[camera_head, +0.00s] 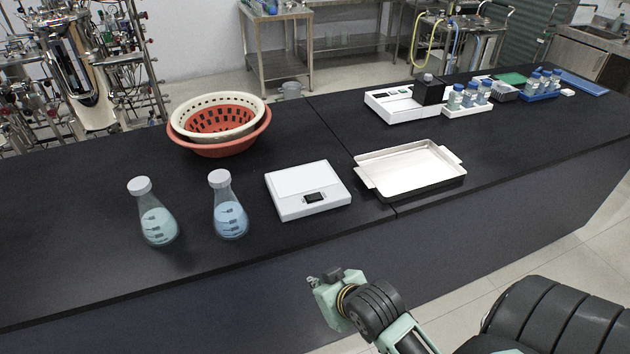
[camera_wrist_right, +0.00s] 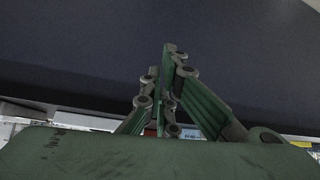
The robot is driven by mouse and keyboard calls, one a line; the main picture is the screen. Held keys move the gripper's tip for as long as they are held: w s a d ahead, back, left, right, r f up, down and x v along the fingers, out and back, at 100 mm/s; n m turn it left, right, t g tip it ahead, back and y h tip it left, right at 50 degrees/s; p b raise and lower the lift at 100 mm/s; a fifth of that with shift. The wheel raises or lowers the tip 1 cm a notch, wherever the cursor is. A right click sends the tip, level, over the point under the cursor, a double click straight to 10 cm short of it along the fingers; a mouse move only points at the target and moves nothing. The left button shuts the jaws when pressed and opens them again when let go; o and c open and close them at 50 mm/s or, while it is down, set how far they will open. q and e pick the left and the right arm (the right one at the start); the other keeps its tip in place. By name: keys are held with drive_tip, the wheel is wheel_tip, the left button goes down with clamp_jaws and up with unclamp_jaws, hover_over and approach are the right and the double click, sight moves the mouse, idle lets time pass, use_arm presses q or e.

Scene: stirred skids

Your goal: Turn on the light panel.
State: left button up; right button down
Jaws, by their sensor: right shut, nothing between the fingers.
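The light panel (camera_head: 290,180) looks to be the flat white box in the middle of the black bench, near its front edge. A small dark switch or display (camera_head: 315,197) sits on its top near the front; its face looks dark. My right gripper (camera_head: 323,281) is in front of the bench, below and apart from the panel, with its fingers mostly hidden in the head view. In the right wrist view its fingers (camera_wrist_right: 169,58) are together and empty, against the dark bench front. My left gripper is not in view.
Two capped flasks (camera_head: 230,215) (camera_head: 155,225) stand left of the panel. A white tray (camera_head: 459,190) lies to its right. Nested baskets (camera_head: 260,128) are behind left. A white instrument (camera_head: 393,106) and bottle racks (camera_head: 468,108) stand farther back. Bare bench surrounds the panel.

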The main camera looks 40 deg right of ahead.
drive_tip(key=w+d+r+m+t+h, duration=0.1)
drive_tip(key=w+d+r+t, duration=0.2)
drive_tip(key=w+d+r, duration=0.2)
drive_tip(key=w+d+r+m+t+h, duration=0.1)
drive_tip(key=w+d+r, duration=0.4)
drive_tip(key=r, duration=0.7)
drive_tip(key=m+t, duration=0.1)
drive_tip(key=t, duration=0.1)
drive_tip(key=shift+d+r+t+h, duration=0.15)
drive_tip(key=shift+t+h, duration=0.25)
drive_tip(key=p, duration=0.3)
hover_over(314, 197)
drive_tip(key=s, duration=0.2)
wheel_tip(314, 197, down, 2)
drive_tip(key=shift+w+f, duration=0.1)
drive_tip(key=shift+w, duration=0.05)
drive_tip(key=f, duration=0.3)
drive_tip(key=shift+w+a+f, duration=0.15)
drive_tip(key=shift+a+f, duration=0.05)
drive_tip(key=shift+a, duration=0.1)
drive_tip(key=shift+f, duration=0.45)
drive_tip(key=shift+a, duration=0.1)
